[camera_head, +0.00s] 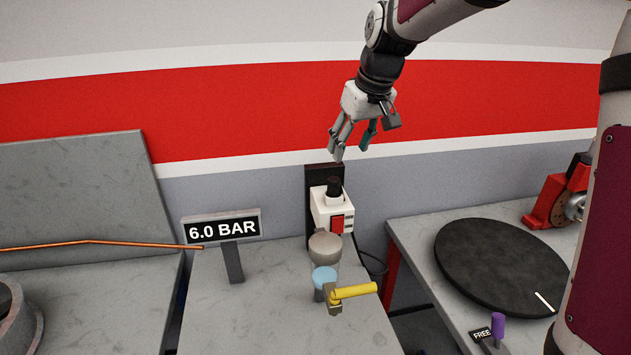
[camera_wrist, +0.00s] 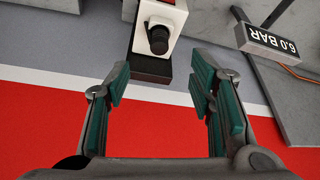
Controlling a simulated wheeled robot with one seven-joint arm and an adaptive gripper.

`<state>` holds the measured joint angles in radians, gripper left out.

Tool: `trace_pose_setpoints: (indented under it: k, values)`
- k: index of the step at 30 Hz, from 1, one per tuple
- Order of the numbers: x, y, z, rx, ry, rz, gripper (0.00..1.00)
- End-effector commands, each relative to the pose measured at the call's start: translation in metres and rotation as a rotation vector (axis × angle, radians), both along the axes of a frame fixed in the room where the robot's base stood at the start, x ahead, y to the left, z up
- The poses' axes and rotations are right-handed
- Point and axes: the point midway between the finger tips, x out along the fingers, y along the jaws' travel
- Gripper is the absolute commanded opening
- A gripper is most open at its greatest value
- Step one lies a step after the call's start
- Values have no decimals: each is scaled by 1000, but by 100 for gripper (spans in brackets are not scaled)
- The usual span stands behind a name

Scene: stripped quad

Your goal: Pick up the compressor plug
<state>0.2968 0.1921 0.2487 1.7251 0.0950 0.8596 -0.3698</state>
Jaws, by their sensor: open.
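The compressor plug looks to be the short black cylinder (camera_head: 334,187) standing in the top of a white socket box (camera_head: 322,213) with a red switch (camera_head: 337,224). The plug also shows in the wrist view (camera_wrist: 158,38), at the top centre, beyond my fingertips. My gripper (camera_head: 353,150) is open and empty, above the plug and slightly to its right in the head view. In the wrist view its teal-padded fingers (camera_wrist: 160,76) stand wide apart, and the plug lies roughly in line with the gap between them. Nothing touches the plug.
A black backing plate (camera_head: 320,174) stands behind the box. In front are a grey dome (camera_head: 325,247), a light-blue cap (camera_head: 323,276) and a yellow lever (camera_head: 353,291). A "6.0 BAR" sign (camera_head: 222,230) stands left. A dark turntable (camera_head: 500,265) lies right. The striped wall is close behind.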

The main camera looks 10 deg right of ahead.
Motion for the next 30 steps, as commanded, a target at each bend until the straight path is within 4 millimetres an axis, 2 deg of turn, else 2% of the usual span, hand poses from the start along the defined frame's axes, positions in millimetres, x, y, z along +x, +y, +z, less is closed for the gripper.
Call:
trace_pose_setpoints:
  k: [5, 15, 23, 30]
  values:
    - [7, 0, -12, 3, 2, 2, 49]
    - [29, 7, -67, 4, 3, 3, 49]
    - [36, 8, -84, 2, 0, 3, 49]
    - [51, 12, -112, 4, 2, 3, 49]
